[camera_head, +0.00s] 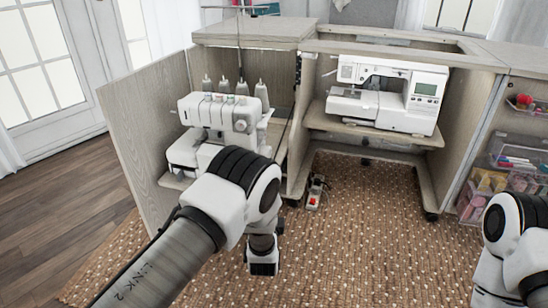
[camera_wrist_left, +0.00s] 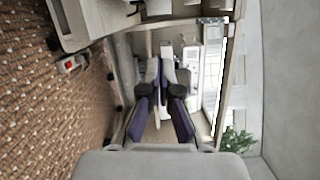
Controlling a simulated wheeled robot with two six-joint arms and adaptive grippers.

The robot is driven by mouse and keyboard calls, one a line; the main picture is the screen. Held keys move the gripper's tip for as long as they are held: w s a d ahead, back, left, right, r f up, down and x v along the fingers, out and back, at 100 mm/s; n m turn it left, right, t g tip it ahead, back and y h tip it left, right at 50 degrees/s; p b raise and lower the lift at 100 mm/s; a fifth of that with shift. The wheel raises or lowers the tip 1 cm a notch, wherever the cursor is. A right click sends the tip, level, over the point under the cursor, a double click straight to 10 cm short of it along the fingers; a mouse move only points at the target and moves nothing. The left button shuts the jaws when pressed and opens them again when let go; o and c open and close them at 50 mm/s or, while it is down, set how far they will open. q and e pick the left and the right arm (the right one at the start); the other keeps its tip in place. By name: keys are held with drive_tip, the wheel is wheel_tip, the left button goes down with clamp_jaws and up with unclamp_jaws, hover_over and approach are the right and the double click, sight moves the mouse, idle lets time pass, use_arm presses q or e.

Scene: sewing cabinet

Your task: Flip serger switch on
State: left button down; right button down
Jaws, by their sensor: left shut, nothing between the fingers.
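The white serger (camera_head: 215,112), with several thread cones on top, stands on a shelf in the left bay of the cabinet. My left arm covers its lower right part in the head view. Its switch is too small or hidden to make out. In the left wrist view, which is turned sideways, the serger (camera_wrist_left: 191,58) shows in the bay beyond my left gripper (camera_wrist_left: 166,62). The left fingers are together and empty, pointing toward the bay and apart from the serger. My left fingertips cannot be made out in the head view. My right gripper is out of view.
A white sewing machine (camera_head: 388,95) stands on the right shelf. A power strip with a red switch (camera_head: 315,192) lies on the woven rug (camera_head: 355,240). The open cabinet door (camera_head: 150,120) stands left of the serger. Bins (camera_head: 515,155) are at the right edge.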

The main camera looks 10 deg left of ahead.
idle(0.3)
use_arm(q)
drive_tip(key=shift+w+a, duration=0.1)
drive_tip(key=shift+w, duration=0.05)
drive_tip(key=w+a+b, duration=0.1)
drive_tip(key=w+b, duration=0.1)
drive_tip(key=w, duration=0.1)
drive_tip(key=w+a+b, duration=0.2)
drive_tip(key=w+b, duration=0.1)
drive_tip(key=w+a+b, duration=0.2)
drive_tip(key=w, duration=0.1)
drive_tip(key=shift+w+a+r, duration=0.2)
drive_tip(key=shift+w, duration=0.15)
drive_tip(key=shift+a+r, duration=0.15)
drive_tip(key=shift+a, duration=0.2)
drive_tip(key=shift+r, duration=0.1)
